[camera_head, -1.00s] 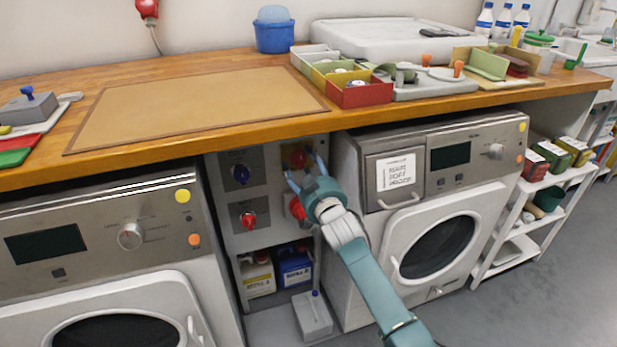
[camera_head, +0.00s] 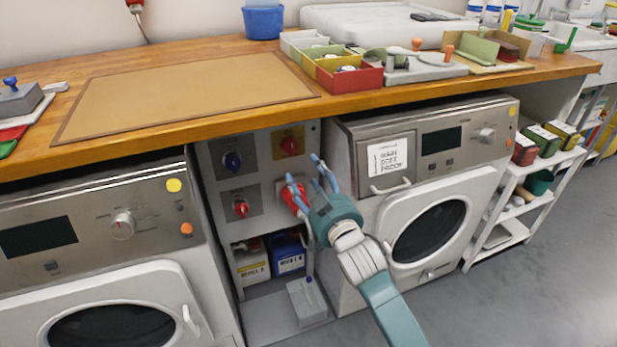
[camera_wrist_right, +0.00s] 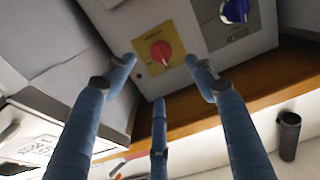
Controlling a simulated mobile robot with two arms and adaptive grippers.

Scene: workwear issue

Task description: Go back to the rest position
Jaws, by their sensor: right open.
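My right gripper (camera_head: 308,180) is open and empty in the head view. It is in front of the switch panel (camera_head: 265,208) between the two washing machines. Its fingers partly cover the lower right red knob (camera_head: 291,196); I cannot tell whether they touch it. In the right wrist view the spread blue fingers (camera_wrist_right: 165,72) frame a red knob on a yellow plate (camera_wrist_right: 160,52), with a blue knob (camera_wrist_right: 234,11) to its right. My left gripper is in neither view.
The left washer (camera_head: 60,275) and right washer (camera_head: 365,225) flank the panel. Bottles (camera_head: 288,255) stand on a shelf below it, near a grey box (camera_head: 307,301). The wooden counter (camera_head: 190,125) overhangs above. A white shelf rack (camera_head: 500,240) stands at right, with open floor (camera_head: 540,310) before it.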

